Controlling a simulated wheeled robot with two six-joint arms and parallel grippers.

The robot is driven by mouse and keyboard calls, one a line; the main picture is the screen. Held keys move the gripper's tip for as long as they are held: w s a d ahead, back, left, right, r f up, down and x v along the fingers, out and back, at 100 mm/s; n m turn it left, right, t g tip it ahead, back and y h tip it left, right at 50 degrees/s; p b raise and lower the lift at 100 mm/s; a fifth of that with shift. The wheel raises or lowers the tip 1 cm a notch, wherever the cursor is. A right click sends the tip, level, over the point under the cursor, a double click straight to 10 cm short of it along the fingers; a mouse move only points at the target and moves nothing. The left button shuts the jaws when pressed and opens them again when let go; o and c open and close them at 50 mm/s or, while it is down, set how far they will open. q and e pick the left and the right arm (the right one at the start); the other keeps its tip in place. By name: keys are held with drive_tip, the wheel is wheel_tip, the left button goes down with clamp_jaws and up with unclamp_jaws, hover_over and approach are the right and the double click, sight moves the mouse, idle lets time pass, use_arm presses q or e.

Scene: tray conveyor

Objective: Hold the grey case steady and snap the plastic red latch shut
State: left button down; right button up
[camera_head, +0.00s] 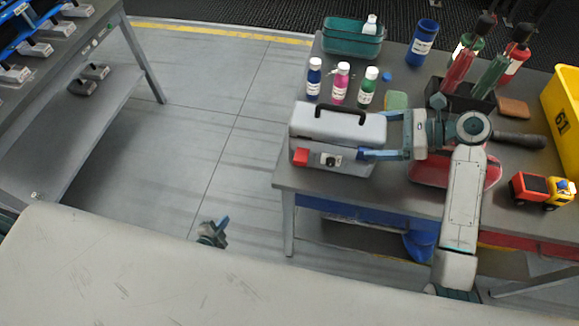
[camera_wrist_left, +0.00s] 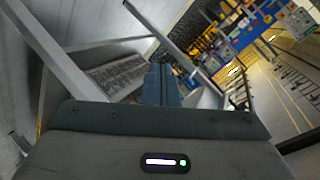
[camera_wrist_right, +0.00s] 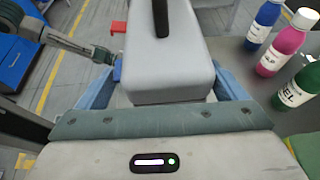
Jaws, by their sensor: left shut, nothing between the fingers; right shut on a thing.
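The grey case (camera_head: 350,126) with a black handle stands at the table's left front, its lid down. The red latch (camera_head: 300,157) juts from the left of its front face, and it also shows in the right wrist view (camera_wrist_right: 119,27). My right gripper (camera_head: 370,135) is shut on the right end of the case, one finger along each side. My left gripper (camera_head: 221,224) is shut and empty, low in front of the table, apart from the case. Its closed fingers show in the left wrist view (camera_wrist_left: 161,84).
Blue, pink and green bottles (camera_head: 341,83) stand behind the case, with a teal bin (camera_head: 352,40) further back. A toy truck (camera_head: 540,190) and yellow bin (camera_head: 565,110) are at right. Floor left of the table is free.

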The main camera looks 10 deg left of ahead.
use_arm(q)
drive_tip(key=w+d+r+m+t+h, duration=0.2)
drive_tip(key=w+r+m, duration=0.2)
drive_tip(key=r, duration=0.2)
drive_tip(key=w+d+r+m+t+h, duration=0.1)
drive_tip(key=w+r+m+h, duration=0.25)
drive_tip(key=r, duration=0.25)
drive_tip(key=m+g+h, duration=1.4)
drive_tip(key=m, duration=1.6)
approach(302, 156)
wheel_tip(302, 156, down, 3)
drive_tip(key=s+a, duration=0.2)
drive_tip(key=a, duration=0.1)
drive_tip(key=shift+s+d+r+y, duration=0.15)
drive_tip(key=shift+s+y, duration=0.1)
drive_tip(key=shift+d, duration=0.1)
drive_tip(key=x, duration=0.9)
drive_tip(key=shift+d+r, duration=0.2)
drive_tip(key=shift+d, duration=0.2)
